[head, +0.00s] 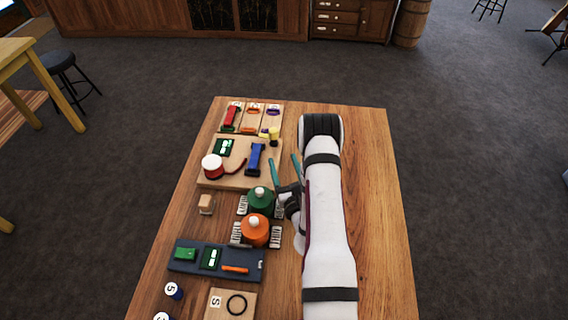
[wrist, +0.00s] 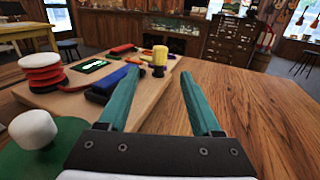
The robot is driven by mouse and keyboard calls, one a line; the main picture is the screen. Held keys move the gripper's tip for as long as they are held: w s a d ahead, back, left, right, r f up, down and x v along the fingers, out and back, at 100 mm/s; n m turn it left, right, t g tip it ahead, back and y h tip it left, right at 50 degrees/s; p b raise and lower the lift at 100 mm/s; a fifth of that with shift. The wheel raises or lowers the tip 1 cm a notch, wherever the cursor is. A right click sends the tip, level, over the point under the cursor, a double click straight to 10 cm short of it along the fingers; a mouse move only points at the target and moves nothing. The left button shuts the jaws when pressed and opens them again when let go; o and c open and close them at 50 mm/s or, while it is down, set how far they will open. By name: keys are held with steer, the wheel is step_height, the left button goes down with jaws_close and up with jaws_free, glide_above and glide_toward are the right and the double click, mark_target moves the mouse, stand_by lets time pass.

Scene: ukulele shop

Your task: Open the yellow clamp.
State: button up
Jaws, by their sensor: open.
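A small yellow part on a dark stem, which looks like the yellow clamp (head: 274,131), is at the far right corner of a wooden board (head: 210,181). In the wrist view the yellow clamp (wrist: 160,54) stands upright ahead, between my fingertips in the picture but beyond them. My gripper (head: 284,164) is open and empty, its teal fingers pointing at it from the near side; it also shows in the wrist view (wrist: 159,72). I cannot make out the clamp's jaws or whether they are shut.
A blue clamp-like tool (head: 256,158) lies left of my gripper, with a red-and-white spool (head: 212,166) and green display (head: 222,147) on the board. Green (head: 260,201) and orange (head: 254,231) knobbed pieces stand nearer. The table's right side is clear beyond my arm.

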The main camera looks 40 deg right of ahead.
mark_target(276, 136)
steer(key=shift+d, duration=0.25)
steer(key=s+d+n+y, duration=0.1)
steer(key=s+d+n+t+y, duration=0.1)
steer(key=y, duration=0.1)
steer(key=s+d+n+y, duration=0.1)
steer(key=shift+s+d+f+y, duration=0.15)
steer(key=shift+s+y, duration=0.1)
steer(key=shift+y, duration=0.15)
steer(key=shift+n+t+y, duration=0.3)
steer(key=shift+n+y, duration=0.1)
steer(key=w, duration=0.5)
steer(key=w+d, duration=0.1)
steer(key=w, duration=0.9)
steer(key=shift+w+d, duration=0.1)
steer(key=shift+d, duration=0.15)
